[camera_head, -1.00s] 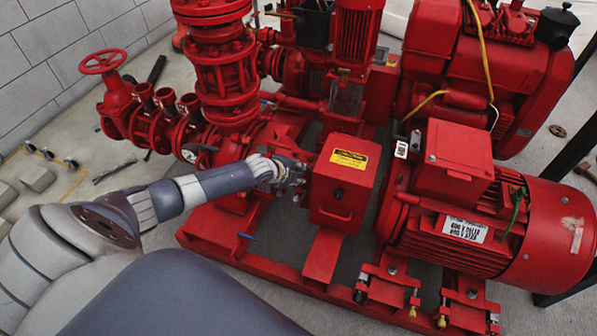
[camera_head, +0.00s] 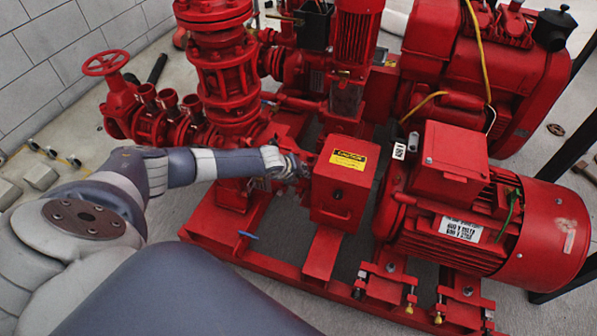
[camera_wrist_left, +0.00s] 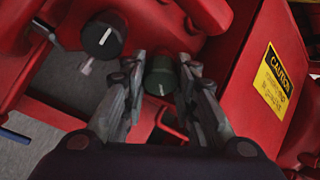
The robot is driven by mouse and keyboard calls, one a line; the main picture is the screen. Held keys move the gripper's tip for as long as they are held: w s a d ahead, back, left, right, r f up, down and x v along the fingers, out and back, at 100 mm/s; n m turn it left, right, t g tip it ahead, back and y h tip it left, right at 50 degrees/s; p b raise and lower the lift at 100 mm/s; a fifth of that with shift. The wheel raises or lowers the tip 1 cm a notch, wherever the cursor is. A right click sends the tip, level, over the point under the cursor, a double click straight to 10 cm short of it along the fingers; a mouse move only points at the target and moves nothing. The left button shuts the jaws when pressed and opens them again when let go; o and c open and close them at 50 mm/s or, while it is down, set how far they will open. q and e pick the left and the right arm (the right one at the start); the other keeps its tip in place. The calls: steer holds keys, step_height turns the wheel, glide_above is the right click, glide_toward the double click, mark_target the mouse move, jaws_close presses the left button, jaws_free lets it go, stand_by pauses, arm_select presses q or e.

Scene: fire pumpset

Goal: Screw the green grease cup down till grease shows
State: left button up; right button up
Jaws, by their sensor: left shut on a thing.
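The green grease cup (camera_wrist_left: 160,77) is a dark green knurled cap with a pale line on its top, in the middle of the left wrist view. My left gripper (camera_wrist_left: 160,75) has its fingers on either side of the cup and is shut on it. In the head view my left gripper (camera_head: 296,168) is at the pump, left of the red guard box (camera_head: 342,185); the cup is hidden there. My right gripper is not in view.
A black knob (camera_wrist_left: 103,34) with a white line sits left of the cup. The red guard box with a yellow caution label (camera_head: 349,160) stands close to the right of my gripper. A blue-handled lever (camera_wrist_left: 18,139) is at the lower left. The red motor (camera_head: 490,220) is further right.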

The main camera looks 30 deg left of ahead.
arm_select(q)
steer(key=shift+m, duration=0.3)
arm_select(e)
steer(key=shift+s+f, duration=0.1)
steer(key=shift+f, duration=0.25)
arm_select(q)
steer(key=o, duration=1)
steer(key=shift+f, duration=0.1)
steer(key=shift+o, duration=0.2)
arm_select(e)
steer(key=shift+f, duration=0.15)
